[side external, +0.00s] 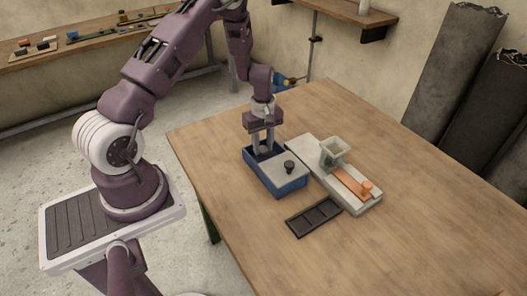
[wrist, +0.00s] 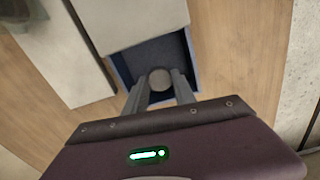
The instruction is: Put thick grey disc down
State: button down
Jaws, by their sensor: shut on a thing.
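The thick grey disc (wrist: 160,79) shows in the wrist view between the two fingers of my gripper (wrist: 160,88), which is shut on it. The disc is over or inside the uncovered end of a blue box (wrist: 194,66); its exact height above the box floor is hard to tell. In the side external view my gripper (side external: 265,150) points down into the far left end of the blue box (side external: 279,188), and the disc is hidden there.
A pale board (side external: 363,203) beside the box carries a translucent greenish cup (side external: 334,150) and an orange slider (side external: 350,183). A black compartment tray (side external: 314,216) lies in front. The wooden table (side external: 420,240) is clear at the right and front. Dark rolls (side external: 455,70) stand at the wall.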

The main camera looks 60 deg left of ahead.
jog(key=shift+f, duration=1.15)
jog(key=c, duration=1)
grip_release()
jog(key=shift+f, duration=0.1)
jog(key=shift+c, duration=0.2)
